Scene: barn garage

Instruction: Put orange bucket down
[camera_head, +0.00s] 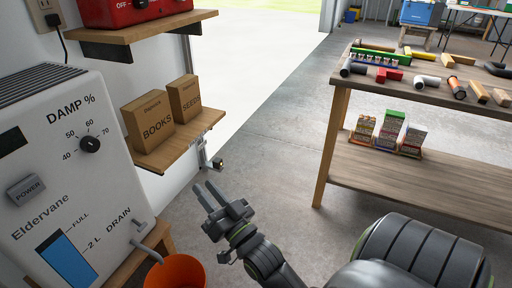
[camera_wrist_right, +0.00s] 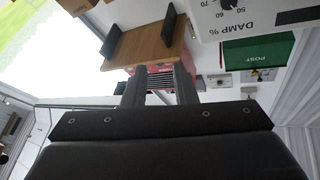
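The orange bucket (camera_head: 175,272) shows at the bottom edge of the head view, just below the drain spout (camera_head: 150,245) of the white Eldervane machine (camera_head: 60,170). Its lower part is cut off by the frame, so what it rests on or hangs from is hidden. My right gripper (camera_head: 210,192) is up and to the right of the bucket, apart from it. Its two fingers are spread with an empty gap, which also shows in the right wrist view (camera_wrist_right: 159,88). My left gripper is in neither view.
A wall shelf (camera_head: 190,140) holds boxes marked BOOKS (camera_head: 148,122) and SEEDS (camera_head: 185,98). A workbench (camera_head: 420,185) with pipe pieces on top and small packets below stands at the right. Concrete floor (camera_head: 265,150) between is clear. A green POST box (camera_wrist_right: 258,50) shows in the wrist view.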

